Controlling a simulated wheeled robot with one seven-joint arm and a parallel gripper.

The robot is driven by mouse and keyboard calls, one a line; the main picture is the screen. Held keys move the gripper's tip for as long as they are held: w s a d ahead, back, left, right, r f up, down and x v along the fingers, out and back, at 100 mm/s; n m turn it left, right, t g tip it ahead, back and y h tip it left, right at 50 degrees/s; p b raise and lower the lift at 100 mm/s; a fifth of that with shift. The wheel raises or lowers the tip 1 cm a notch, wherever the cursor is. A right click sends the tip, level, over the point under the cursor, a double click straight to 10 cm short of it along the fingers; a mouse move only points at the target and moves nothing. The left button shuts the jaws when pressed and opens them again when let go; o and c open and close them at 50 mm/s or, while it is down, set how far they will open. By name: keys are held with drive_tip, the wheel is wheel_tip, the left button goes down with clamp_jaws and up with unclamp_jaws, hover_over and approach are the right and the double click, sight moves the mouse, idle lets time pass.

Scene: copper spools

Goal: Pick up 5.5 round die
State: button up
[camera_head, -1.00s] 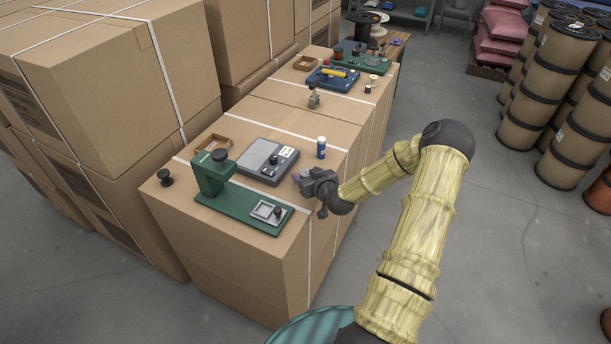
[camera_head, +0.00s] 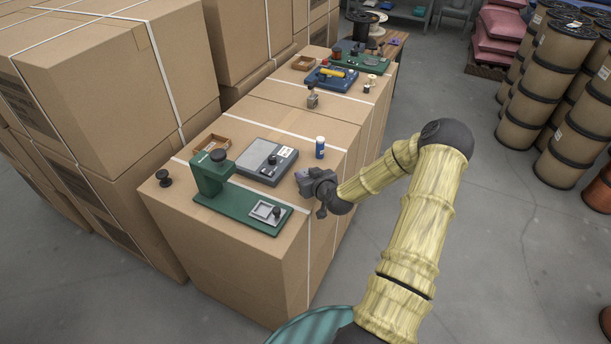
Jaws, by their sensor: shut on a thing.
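My gripper (camera_head: 303,180) is over the near right part of the cardboard box top, right of the green press and the grey device. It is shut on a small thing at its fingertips. That thing is mostly hidden and too small to identify, so I cannot tell from this view whether it is the 5.5 round die. No other piece in view can be made out clearly as that die. I cannot tell how far the fingertips are above the box top.
A green hand press (camera_head: 210,180) stands at the near left, with a black spool (camera_head: 163,178) beside it. A grey flat device (camera_head: 250,155), a blue bottle (camera_head: 320,147) and a small wooden tray (camera_head: 212,143) are behind. A blue tool base (camera_head: 337,80) stands farther back.

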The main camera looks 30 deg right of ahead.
wheel_tip(320, 180, up, 10)
idle(0.6)
drive_tip(key=shift+s, duration=0.1)
idle(0.4)
